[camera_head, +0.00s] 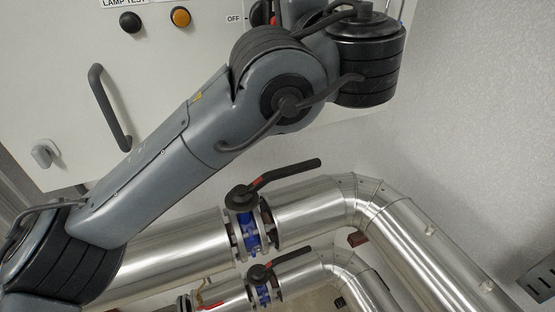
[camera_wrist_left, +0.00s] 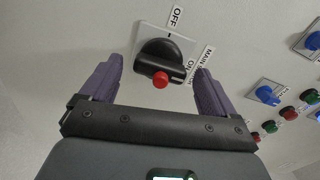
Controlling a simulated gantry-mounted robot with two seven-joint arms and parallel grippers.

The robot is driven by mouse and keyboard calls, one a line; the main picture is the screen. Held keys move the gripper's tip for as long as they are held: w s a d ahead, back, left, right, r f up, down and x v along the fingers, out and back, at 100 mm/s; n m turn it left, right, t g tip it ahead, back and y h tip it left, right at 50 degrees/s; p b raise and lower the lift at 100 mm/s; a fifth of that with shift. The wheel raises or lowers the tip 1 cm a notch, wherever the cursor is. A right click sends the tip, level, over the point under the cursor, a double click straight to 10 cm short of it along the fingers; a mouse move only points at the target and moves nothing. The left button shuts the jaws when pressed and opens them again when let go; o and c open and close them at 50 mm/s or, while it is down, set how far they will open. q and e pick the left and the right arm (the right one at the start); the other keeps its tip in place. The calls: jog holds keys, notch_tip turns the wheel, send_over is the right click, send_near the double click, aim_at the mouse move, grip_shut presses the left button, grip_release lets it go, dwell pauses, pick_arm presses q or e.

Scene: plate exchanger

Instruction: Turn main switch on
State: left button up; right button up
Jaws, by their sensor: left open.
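The main switch (camera_wrist_left: 158,52) is a black rotary knob with a red end on a white square plate, in the upper middle of the left wrist view. An OFF label sits above it, and ON and MAIN labels sit to its right. I cannot tell surely which label the knob points to. My left gripper (camera_wrist_left: 159,66) is open, with one purple finger on each side of the knob and visible gaps between. In the head view the main switch (camera_head: 259,14) is mostly hidden behind my left arm at the top edge. My right gripper is not in view.
Blue knobs (camera_wrist_left: 267,95) and red and green buttons (camera_wrist_left: 291,112) are on the panel at right. The head view shows a black button (camera_head: 130,21), an orange button (camera_head: 180,17) and a door handle (camera_head: 108,106). Metal pipes (camera_head: 310,200) with black-levered valves run below.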

pick_arm(q)
jog(key=n, duration=0.4)
jog(key=shift+r, duration=0.1)
jog(key=n+p, duration=0.1)
jog(key=n, duration=0.2)
jog(key=shift+r, duration=0.15)
jog(key=n+p, duration=0.2)
jog(key=n, duration=0.1)
jog(key=n+p, duration=0.2)
jog(key=p, duration=0.1)
jog(key=n+p, duration=0.2)
jog(key=n, duration=0.1)
jog(key=shift+a+r+n, duration=0.15)
jog(key=shift+r+n, duration=0.1)
jog(key=shift+n, duration=0.05)
jog(key=f+b+v, duration=0.2)
jog(key=b+v, duration=0.8)
jog(key=v, duration=0.1)
jog(key=w+a+f+g+h+p, duration=0.1)
jog(key=w+f+g+p, duration=0.45)
jog(key=f, duration=0.65)
jog(key=s+a+f+g+h+p, duration=0.1)
jog(key=f+p, duration=0.3)
jog(key=f, duration=0.4)
jog(key=s+a+f+g+h+p, duration=0.1)
jog(key=s+a+f+g+p, duration=0.1)
jog(key=f, duration=0.7)
jog(key=shift+g+p, duration=0.55)
jog(key=shift+p, duration=0.85)
jog(key=shift+s, duration=0.1)
